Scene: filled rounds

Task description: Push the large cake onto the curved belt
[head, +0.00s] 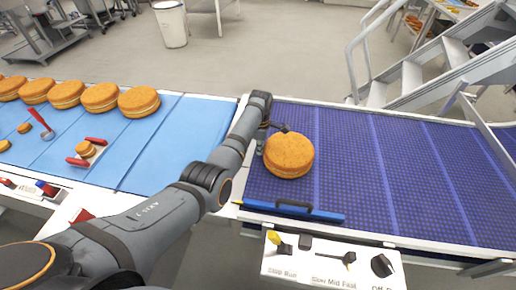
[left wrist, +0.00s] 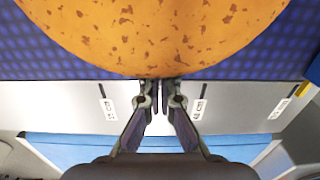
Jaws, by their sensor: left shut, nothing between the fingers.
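The large cake (head: 288,155) is a round, golden-brown filled cake that lies flat on the purple-blue belt (head: 400,190), near its left end. My left gripper (head: 272,138) is at the cake's left side, partly hidden by my own arm in the head view. In the left wrist view the cake (left wrist: 160,35) fills the top of the picture. There the shut, empty fingertips (left wrist: 160,84) meet the cake's edge or lie very close to it. My right gripper is in neither view.
A light-blue belt (head: 140,150) on the left carries several more large cakes (head: 138,101) in a row, plus small rounds and red-handled tools. A blue bar (head: 290,210) lies along the near edge of the purple belt. A control panel (head: 330,264) is in front. Metal stairs (head: 430,65) stand behind.

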